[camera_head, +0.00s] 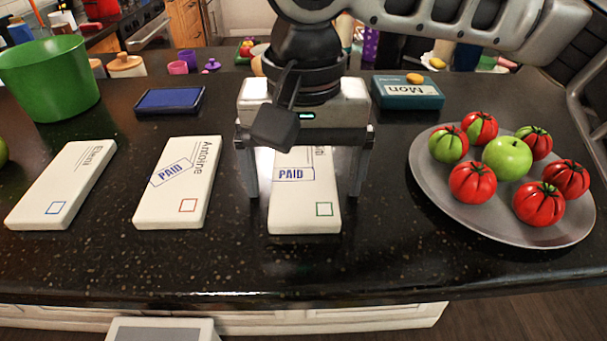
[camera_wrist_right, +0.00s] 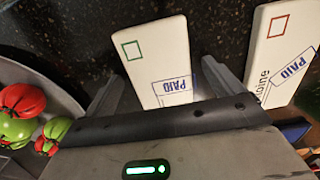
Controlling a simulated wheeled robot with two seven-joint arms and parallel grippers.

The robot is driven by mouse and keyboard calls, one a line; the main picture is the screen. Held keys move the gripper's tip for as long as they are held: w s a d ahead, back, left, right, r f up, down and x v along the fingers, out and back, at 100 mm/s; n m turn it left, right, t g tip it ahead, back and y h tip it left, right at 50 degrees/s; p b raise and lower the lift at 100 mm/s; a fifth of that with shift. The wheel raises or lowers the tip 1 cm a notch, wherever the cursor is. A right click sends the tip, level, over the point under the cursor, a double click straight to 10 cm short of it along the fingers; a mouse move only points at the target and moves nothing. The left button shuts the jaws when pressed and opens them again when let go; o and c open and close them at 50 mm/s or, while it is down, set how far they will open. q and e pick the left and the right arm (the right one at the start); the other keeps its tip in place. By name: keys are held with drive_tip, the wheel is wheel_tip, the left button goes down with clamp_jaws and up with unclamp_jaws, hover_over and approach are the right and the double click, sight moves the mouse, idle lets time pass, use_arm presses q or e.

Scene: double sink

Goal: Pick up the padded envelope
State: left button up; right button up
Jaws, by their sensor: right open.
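Three white padded envelopes lie flat on the dark counter. The right one (camera_head: 305,212) has a blue PAID stamp and a small green square; its far end is hidden under my right gripper (camera_head: 304,190). The middle envelope (camera_head: 178,195) reads "Antoine", with a PAID stamp and a red square. The left envelope (camera_head: 62,187) has a blue square and no PAID stamp. My right gripper is open, with one finger on each side of the right envelope. The right wrist view shows that envelope (camera_wrist_right: 153,60) between the fingers, with gaps. My left gripper is not in view.
A grey plate (camera_head: 436,198) of red tomatoes and a green apple lies right of the gripper. The counter's front strip is clear.

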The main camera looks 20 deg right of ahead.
sight(303, 185)
drive_tip(key=c, duration=1.1)
drive_tip(key=shift+r, duration=0.2)
drive_tip(key=shift+r, duration=0.25)
wheel_tip(303, 185, up, 2)
drive_tip(key=shift+r, duration=0.15)
drive_tip(key=s+d+r, duration=0.2)
drive_tip(key=s+r, duration=0.1)
drive_tip(key=s, duration=0.1)
drive_tip(key=s+d+r, duration=0.3)
drive_tip(key=s, duration=0.1)
drive_tip(key=s+d+r, duration=0.2)
drive_tip(key=s+r, duration=0.2)
drive_tip(key=shift+d, duration=0.2)
